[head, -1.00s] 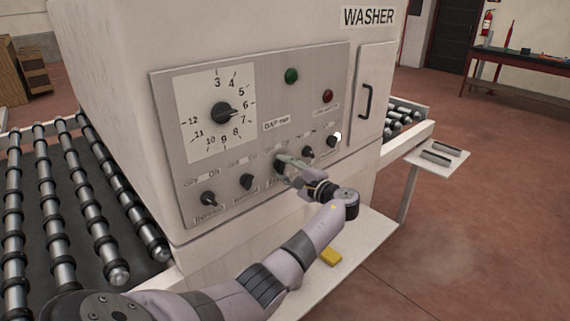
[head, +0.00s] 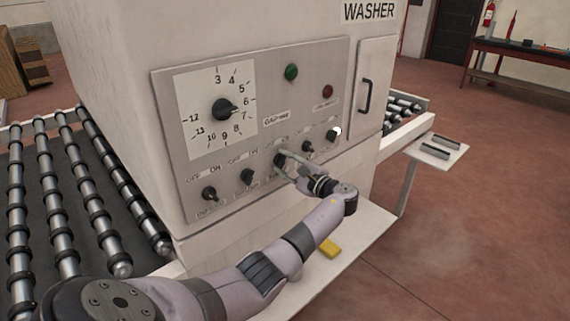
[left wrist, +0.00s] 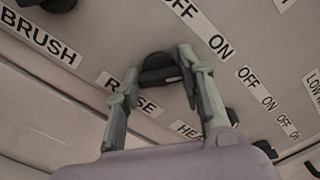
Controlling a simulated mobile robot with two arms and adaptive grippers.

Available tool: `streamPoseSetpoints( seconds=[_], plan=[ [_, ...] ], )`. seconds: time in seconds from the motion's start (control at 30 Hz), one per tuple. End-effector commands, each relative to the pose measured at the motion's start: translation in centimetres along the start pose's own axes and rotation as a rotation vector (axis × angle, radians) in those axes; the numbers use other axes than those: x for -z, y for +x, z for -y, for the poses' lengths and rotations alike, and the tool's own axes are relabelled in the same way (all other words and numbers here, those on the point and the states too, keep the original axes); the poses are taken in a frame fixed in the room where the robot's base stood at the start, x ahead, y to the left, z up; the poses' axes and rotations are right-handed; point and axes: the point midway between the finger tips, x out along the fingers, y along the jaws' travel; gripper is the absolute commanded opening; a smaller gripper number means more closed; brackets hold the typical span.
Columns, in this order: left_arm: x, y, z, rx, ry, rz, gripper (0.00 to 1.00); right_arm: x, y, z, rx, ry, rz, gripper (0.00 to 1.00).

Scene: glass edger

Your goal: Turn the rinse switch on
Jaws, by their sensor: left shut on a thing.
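The rinse switch (left wrist: 158,68) is a dark rotary knob in the left wrist view, with its partly covered label (left wrist: 133,94) just below it and OFF and ON marks above. My left gripper (left wrist: 162,75) has one finger on each side of this knob and is shut on it. In the head view my left gripper (head: 285,161) reaches the middle knob of the lower row on the grey control panel (head: 320,70). The fingers partly hide the knob there, and its exact setting is hard to read. My right gripper is not in view.
Other dark knobs flank it, including the left ones (head: 209,193) and (head: 247,177) and a right one (head: 308,147). A green button (head: 291,72), a red button (head: 328,91) and a large dial (head: 224,109) are above. A roller conveyor (head: 65,205) lies left.

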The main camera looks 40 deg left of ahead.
Motion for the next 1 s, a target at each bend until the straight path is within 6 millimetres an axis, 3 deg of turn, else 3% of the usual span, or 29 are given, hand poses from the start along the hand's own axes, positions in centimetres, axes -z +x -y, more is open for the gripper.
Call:
streamPoseSetpoints(
  seconds=[0.33, 0.67, 0.83, 1.0],
  plan=[
    [0.1, 0.0, -0.1, -0.001, 0.002, -0.001, 0.56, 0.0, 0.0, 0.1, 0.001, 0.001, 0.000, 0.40],
    [0.1, -0.3, -0.1, -0.001, 0.000, -0.001, 0.56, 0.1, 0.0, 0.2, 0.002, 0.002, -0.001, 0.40],
    [0.1, -2.6, -0.1, -0.001, 0.001, -0.004, 0.56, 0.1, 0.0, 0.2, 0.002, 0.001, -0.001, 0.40],
    [0.1, -6.4, -0.1, -0.001, -0.001, -0.005, 0.56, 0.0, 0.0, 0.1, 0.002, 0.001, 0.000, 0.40]
  ],
)
